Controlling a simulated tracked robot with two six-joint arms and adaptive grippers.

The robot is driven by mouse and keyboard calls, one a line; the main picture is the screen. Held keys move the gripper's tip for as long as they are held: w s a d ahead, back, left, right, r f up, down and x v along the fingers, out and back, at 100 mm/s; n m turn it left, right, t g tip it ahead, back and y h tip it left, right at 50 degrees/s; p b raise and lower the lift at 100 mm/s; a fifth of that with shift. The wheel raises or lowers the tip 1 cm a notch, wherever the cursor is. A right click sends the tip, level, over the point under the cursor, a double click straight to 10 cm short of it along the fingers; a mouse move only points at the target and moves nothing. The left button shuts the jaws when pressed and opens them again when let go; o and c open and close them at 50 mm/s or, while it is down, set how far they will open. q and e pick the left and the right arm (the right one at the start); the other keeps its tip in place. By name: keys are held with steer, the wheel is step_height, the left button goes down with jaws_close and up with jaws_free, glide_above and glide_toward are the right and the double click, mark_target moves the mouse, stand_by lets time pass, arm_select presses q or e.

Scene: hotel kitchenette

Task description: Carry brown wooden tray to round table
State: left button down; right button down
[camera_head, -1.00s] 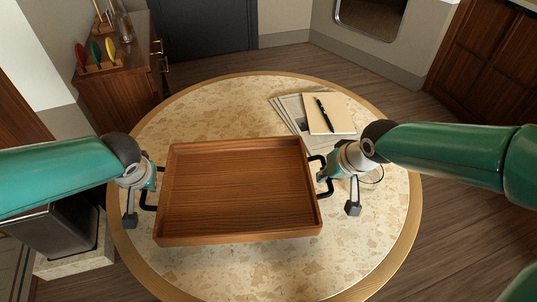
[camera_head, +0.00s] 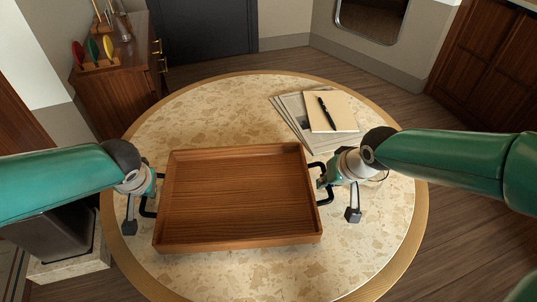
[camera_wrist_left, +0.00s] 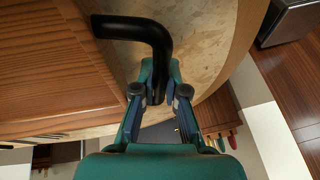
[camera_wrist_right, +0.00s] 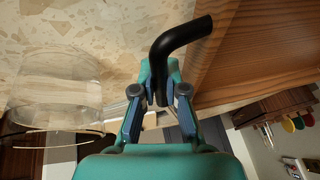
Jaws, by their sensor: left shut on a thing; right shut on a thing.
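The brown wooden tray (camera_head: 238,198) is empty and looks level, over the round table (camera_head: 350,250) with its speckled stone top and wooden rim. I cannot tell whether its underside touches the top. My left gripper (camera_head: 148,192) is shut on the black handle at the tray's left side, which shows in the left wrist view (camera_wrist_left: 140,28). My right gripper (camera_head: 326,180) is shut on the black handle at the right side, seen in the right wrist view (camera_wrist_right: 180,40).
Papers and a notebook with a black pen (camera_head: 326,112) lie at the table's back right. A clear glass (camera_wrist_right: 55,85) stands beside my right gripper. A wooden cabinet (camera_head: 118,80) stands at the back left. The table's front and back left are clear.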

arm_select(q)
steer(key=shift+f+b, duration=0.55)
steer(key=shift+f, duration=0.2)
arm_select(e)
steer(key=shift+f, duration=0.75)
arm_select(q)
steer(key=c, duration=1.2)
jaws_free()
steer(key=shift+r, duration=0.2)
arm_select(e)
steer(key=c, duration=1.2)
jaws_free()
steer(key=shift+r, duration=0.2)
steer(key=shift+s, duration=0.15)
steer(key=shift+r, duration=0.1)
arm_select(q)
steer(key=v, duration=1.2)
arm_select(e)
steer(key=v, duration=1.1)
steer(key=shift+s+r, duration=0.2)
steer(key=shift+r, duration=0.1)
